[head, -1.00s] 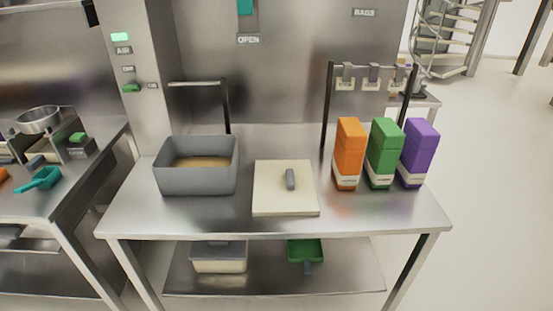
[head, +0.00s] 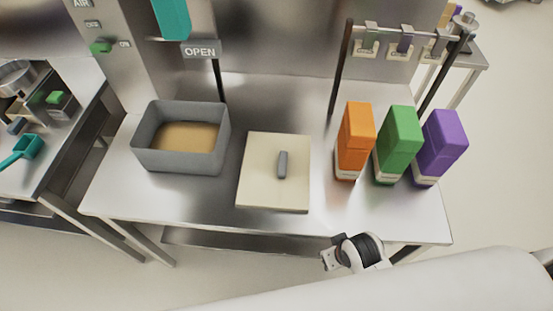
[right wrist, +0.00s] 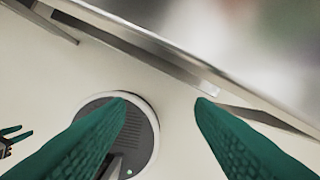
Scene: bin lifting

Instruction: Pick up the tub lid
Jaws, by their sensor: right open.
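The tub lid (head: 260,185) is a flat cream square with a grey bar handle (head: 282,165) on top. It lies flat on the steel table, right of the grey tub (head: 180,163), which is uncovered and holds a tan content. My right arm crosses the bottom of the head view, its wrist in front of the table's front edge, below and right of the lid. In the right wrist view my right gripper (right wrist: 160,101) has its green fingers wide apart with nothing between them. A small dark gripper with green fingers, apparently my left (right wrist: 12,136), shows at that view's left edge; its opening is unclear.
Orange (head: 355,140), green (head: 399,145) and purple (head: 440,148) cartons stand right of the lid. A rack with hanging clips (head: 404,42) rises behind them. The steel table (head: 220,205) has a bare strip along its front. A side counter (head: 50,180) stands at left.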

